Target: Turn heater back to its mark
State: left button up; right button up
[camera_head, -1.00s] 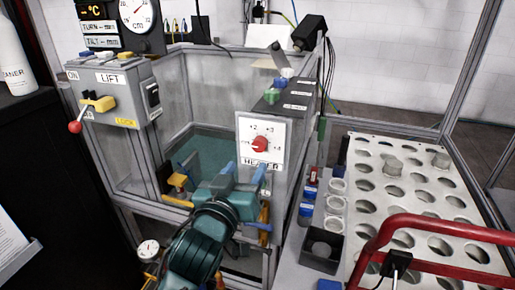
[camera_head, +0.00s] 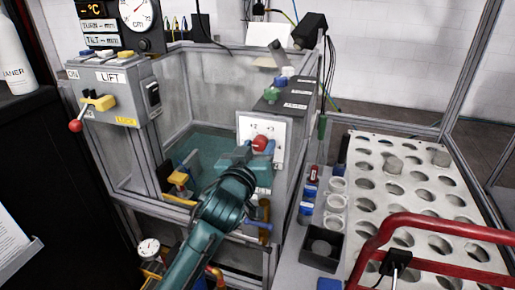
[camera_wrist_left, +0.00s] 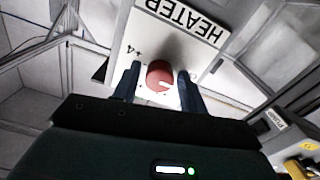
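The heater's red knob (camera_head: 260,143) sits on a white dial plate (camera_head: 277,128) at the front of a grey box. In the left wrist view the knob (camera_wrist_left: 159,75) shows a pale pointer line toward the lower right, and the plate (camera_wrist_left: 150,35) reads HEATER and +4. My left gripper (camera_wrist_left: 159,69) is open, with one dark finger on each side of the knob. A small gap shows on the left; contact on the right cannot be told. In the head view this gripper (camera_head: 251,152) covers the lower dial. My right gripper is out of view.
A LIFT box (camera_head: 112,92) with a red-tipped lever stands at left. A perforated white rack (camera_head: 385,200) is at right, behind a red tubular bar (camera_head: 375,245). Small cups (camera_head: 335,203) and a black bin (camera_head: 320,247) stand beside the heater box.

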pick_arm(q)
jog(key=c, duration=0.7)
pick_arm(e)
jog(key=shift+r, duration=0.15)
pick_arm(q)
jog(key=shift+r+m+p, duration=0.1)
jog(key=shift+m+p, duration=0.75)
jog(key=shift+m, duration=0.05)
jog(key=m+p, duration=0.3)
jog(key=m, duration=0.1)
jog(key=m+p, duration=0.1)
jog(key=m, duration=0.1)
jog(key=shift+m, duration=0.4)
jog(key=shift+a+m+p, duration=0.1)
jog(key=shift+m+p, duration=0.5)
jog(key=shift+m, duration=0.9)
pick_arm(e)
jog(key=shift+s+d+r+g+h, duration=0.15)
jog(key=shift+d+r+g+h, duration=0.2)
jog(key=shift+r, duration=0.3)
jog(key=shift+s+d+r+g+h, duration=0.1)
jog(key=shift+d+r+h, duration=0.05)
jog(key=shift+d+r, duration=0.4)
